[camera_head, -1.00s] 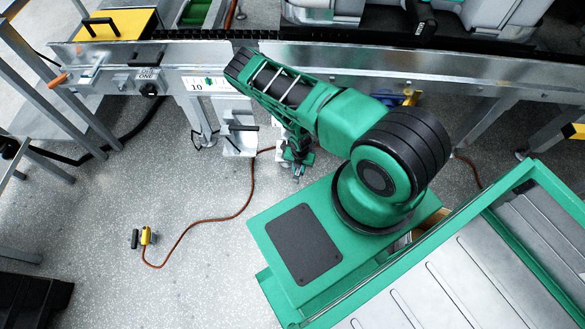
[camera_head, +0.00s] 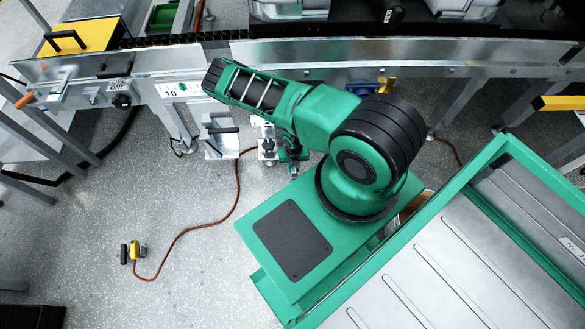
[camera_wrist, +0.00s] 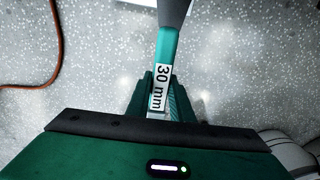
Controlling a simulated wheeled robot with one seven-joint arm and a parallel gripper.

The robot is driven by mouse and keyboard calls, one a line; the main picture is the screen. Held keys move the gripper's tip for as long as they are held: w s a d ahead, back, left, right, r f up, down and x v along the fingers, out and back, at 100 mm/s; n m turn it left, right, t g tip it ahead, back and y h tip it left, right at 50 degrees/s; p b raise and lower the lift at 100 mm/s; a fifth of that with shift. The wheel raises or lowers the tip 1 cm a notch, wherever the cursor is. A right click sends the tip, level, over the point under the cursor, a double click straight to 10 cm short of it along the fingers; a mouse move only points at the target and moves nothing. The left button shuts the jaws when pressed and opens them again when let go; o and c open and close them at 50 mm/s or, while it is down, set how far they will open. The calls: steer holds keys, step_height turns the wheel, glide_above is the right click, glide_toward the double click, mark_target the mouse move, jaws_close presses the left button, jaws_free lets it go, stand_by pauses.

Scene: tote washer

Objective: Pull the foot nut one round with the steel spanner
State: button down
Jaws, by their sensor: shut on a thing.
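My gripper (camera_wrist: 161,95) is shut on a spanner (camera_wrist: 167,48) with a teal handle and a white "30 mm" label in the wrist view. The handle runs up and away from the fingers to a grey part at the top edge. Whether that grey part sits on a nut cannot be told. In the head view my gripper (camera_head: 291,160) hangs low under my arm, just in front of the conveyor. A pale metal part (camera_head: 267,147) stands close to its left. I cannot make out the foot nut or the spanner in the head view.
A grey bracket with black handles (camera_head: 217,140) is left of my gripper.

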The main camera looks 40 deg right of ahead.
steer(key=shift+f, duration=0.9)
steer(key=shift+f, duration=0.5)
stand_by(0.4)
steer(key=shift+f, duration=0.7)
